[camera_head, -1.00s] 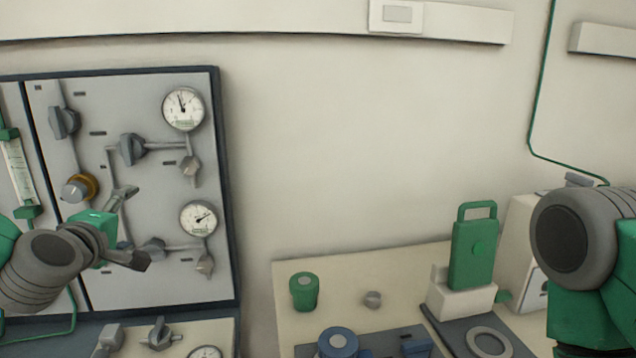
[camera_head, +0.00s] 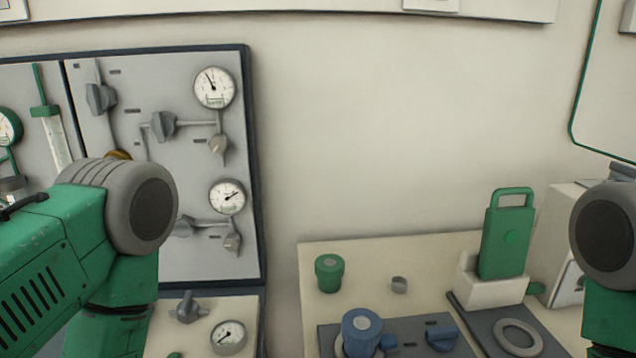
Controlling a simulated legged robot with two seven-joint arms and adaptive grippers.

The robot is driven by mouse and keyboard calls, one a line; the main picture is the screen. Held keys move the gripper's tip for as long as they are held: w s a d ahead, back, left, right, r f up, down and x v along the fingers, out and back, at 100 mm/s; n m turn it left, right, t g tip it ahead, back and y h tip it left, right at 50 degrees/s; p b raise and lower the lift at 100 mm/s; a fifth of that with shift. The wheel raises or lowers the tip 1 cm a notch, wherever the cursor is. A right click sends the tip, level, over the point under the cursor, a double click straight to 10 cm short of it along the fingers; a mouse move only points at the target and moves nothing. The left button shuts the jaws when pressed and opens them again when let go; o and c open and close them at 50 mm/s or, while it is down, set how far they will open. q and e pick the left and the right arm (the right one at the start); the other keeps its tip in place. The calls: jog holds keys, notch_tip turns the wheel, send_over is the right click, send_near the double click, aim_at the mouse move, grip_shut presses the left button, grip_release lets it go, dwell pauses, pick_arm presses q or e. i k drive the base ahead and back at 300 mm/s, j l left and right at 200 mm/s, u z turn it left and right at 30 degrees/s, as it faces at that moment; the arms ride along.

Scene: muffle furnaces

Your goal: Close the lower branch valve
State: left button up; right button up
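A grey gas panel (camera_head: 187,92) stands at the left. My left arm covers the panel's lower left. Neither gripper shows; only arm links come in at the left and right edges.
A bench at the right holds a green-lidded jar (camera_head: 329,272), a blue-topped cylinder (camera_head: 361,332), a green handled device (camera_head: 507,236) in a white stand and a grey ring (camera_head: 518,338). Another grey valve (camera_head: 187,308) and gauge (camera_head: 228,337) sit below the panel.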

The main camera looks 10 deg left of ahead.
aim_at(183, 229)
jog(key=k+j+u, duration=0.1)
jog(key=j+u, duration=0.35)
jog(key=j, duration=0.7)
